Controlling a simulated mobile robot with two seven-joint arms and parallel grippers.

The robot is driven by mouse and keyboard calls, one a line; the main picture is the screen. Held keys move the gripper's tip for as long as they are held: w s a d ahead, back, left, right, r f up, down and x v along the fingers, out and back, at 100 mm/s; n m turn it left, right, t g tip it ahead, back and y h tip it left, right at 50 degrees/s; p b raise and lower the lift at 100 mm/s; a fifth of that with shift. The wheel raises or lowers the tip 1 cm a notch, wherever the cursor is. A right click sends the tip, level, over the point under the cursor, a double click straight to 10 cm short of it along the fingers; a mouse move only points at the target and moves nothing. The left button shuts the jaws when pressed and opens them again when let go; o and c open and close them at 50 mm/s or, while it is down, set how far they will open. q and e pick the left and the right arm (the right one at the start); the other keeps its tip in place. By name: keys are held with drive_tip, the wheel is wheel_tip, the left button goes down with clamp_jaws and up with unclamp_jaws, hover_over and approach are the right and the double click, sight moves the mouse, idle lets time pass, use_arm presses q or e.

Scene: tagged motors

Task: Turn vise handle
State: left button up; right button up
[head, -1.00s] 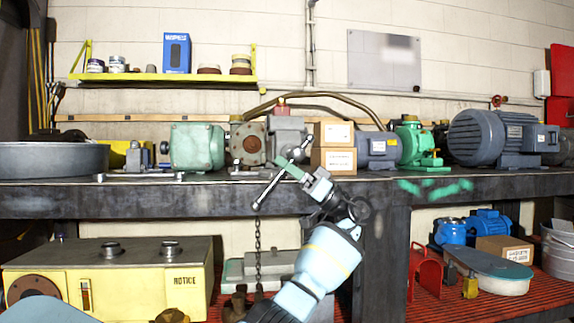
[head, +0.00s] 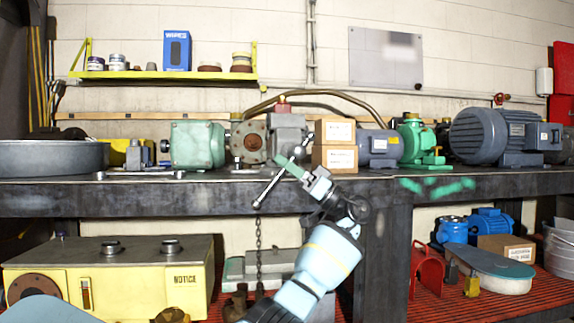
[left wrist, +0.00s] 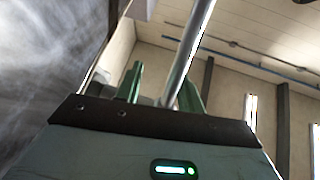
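The vise handle (head: 267,190) is a slim metal bar with knobbed ends, slanting from lower left to upper right in front of the bench edge. The grey block behind it (head: 289,131) appears to be the vise body; the joint between them is partly hidden. My left gripper (head: 286,163) reaches up from below, its green fingers at the bar's middle. In the left wrist view the bar (left wrist: 190,50) passes between the two green fingers (left wrist: 160,88), close to the right one, with a gap to the left one. The gripper looks open around the bar. My right gripper is not in view.
The bench edge (head: 130,198) lies behind my arm. Cardboard boxes (head: 334,158) stand right of the vise, a green motor (head: 197,146) left of it. A chain (head: 259,245) hangs below the handle. A yellow tank (head: 140,285) fills the lower left.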

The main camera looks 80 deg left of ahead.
use_arm(q)
drive_tip(key=shift+f, duration=0.15)
drive_tip(key=b+v, duration=0.2)
drive_tip(key=v, duration=0.7)
drive_tip(key=shift+s+f, duration=0.2)
drive_tip(key=shift+f, duration=0.05)
idle(0.8)
idle(0.3)
drive_tip(key=v, duration=0.7)
drive_tip(key=shift+w+f, duration=0.2)
drive_tip(key=shift+w, duration=0.05)
drive_tip(key=shift+d, duration=0.1)
idle(0.4)
